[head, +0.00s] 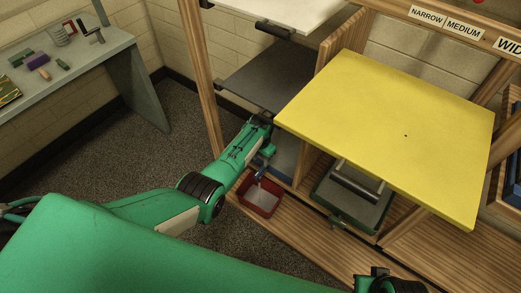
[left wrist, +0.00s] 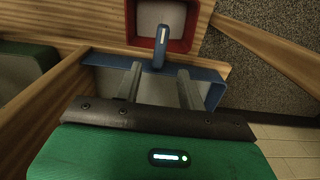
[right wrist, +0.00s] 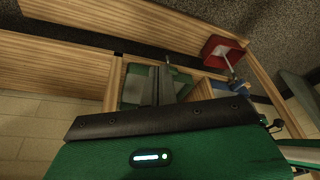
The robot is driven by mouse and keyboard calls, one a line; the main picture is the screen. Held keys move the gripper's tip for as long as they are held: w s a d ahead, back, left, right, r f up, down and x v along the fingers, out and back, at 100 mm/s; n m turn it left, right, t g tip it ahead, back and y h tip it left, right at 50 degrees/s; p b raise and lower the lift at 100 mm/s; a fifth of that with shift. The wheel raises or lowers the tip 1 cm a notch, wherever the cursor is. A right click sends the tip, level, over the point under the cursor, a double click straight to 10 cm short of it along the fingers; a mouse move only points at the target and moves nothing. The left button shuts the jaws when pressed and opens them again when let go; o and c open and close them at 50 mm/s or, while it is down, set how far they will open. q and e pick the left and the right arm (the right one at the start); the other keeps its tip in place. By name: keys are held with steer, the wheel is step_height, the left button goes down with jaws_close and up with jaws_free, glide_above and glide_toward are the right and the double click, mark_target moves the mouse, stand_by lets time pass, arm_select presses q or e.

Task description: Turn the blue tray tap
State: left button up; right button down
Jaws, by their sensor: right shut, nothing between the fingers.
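The blue tray (left wrist: 213,94) sits low in the wooden rack, partly hidden by my arm in the head view (head: 284,163). Its blue tap handle (left wrist: 161,45) stands at the tray's front edge, and also shows in the head view (head: 262,170). My left gripper (left wrist: 159,70) is open, its two fingers apart over the tray. The handle lies just beyond and between the fingertips in the picture, with a gap on each side; I see no contact. My right gripper (right wrist: 161,72) is shut and empty, away from the blue tray.
A red bin (head: 258,198) stands below the tap. A green tray (head: 350,212) sits in the adjoining bay, under a yellow board (head: 400,120) that juts out. A wooden divider (head: 318,140) is close to my left gripper. A grey bench (head: 75,62) stands far left; carpet between is clear.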

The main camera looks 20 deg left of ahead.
arm_select(q)
steer(key=shift+r+p, duration=0.5)
steer(key=shift+r, duration=1.25)
arm_select(e)
steer(key=shift+s+x, duration=0.15)
steer(key=shift+x, duration=0.7)
steer(key=shift+s+x, duration=0.1)
steer(key=shift+x, duration=0.75)
